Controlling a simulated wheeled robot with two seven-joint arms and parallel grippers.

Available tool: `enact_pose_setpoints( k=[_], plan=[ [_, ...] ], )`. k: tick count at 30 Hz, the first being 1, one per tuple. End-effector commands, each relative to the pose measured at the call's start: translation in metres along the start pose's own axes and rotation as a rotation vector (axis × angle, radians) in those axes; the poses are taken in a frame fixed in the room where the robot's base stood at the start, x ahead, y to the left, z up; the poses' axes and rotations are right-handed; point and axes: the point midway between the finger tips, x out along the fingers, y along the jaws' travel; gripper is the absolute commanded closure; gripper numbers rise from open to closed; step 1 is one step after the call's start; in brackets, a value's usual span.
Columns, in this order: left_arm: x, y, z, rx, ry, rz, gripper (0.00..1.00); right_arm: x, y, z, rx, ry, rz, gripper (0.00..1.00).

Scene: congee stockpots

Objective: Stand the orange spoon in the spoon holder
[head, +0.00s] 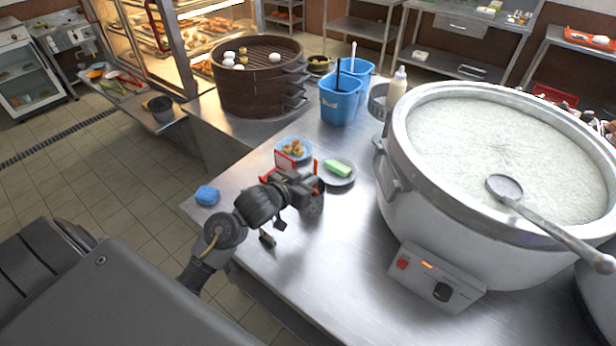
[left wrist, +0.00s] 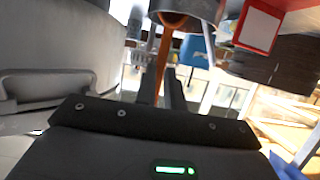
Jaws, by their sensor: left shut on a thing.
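My left gripper (head: 312,186) is shut on the orange spoon (head: 316,168), just above the near part of the steel counter. In the left wrist view the orange spoon (left wrist: 162,55) stands roughly upright between the fingers (left wrist: 162,88); its upper end is partly hidden by a dark round shape. Two blue containers (head: 340,104) with a dark and a white handle standing up stand farther back, and a grey metal cylinder (head: 378,104) is beside them. I cannot tell which of these is the spoon holder. The gripper is apart from all of them. My right gripper is out of view.
A large stockpot (head: 400,200) with a ladle (head: 540,222) fills the right. A plate with a green block (head: 338,168), a blue plate of food (head: 294,151) and a red box (head: 284,160) lie close to the gripper. A steamer (head: 258,90) stands behind; a blue cloth (head: 207,195) lies left.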

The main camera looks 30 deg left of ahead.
Motion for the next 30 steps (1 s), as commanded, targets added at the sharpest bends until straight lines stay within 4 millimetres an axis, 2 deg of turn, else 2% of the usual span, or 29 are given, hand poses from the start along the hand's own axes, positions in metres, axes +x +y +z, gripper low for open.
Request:
enact_pose_setpoints(
  k=[10,24,25,30],
  plan=[
    [0.005,0.000,0.016,0.001,0.000,0.000,1.00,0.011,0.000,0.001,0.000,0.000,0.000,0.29],
    [0.006,0.000,0.019,0.001,0.000,0.000,1.00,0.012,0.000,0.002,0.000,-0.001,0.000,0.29],
    [0.006,0.000,0.019,0.001,0.000,0.000,0.87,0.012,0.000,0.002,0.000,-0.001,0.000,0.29],
    [0.006,0.000,0.019,0.001,0.000,0.000,0.65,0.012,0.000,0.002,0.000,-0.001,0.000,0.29]
  ],
)
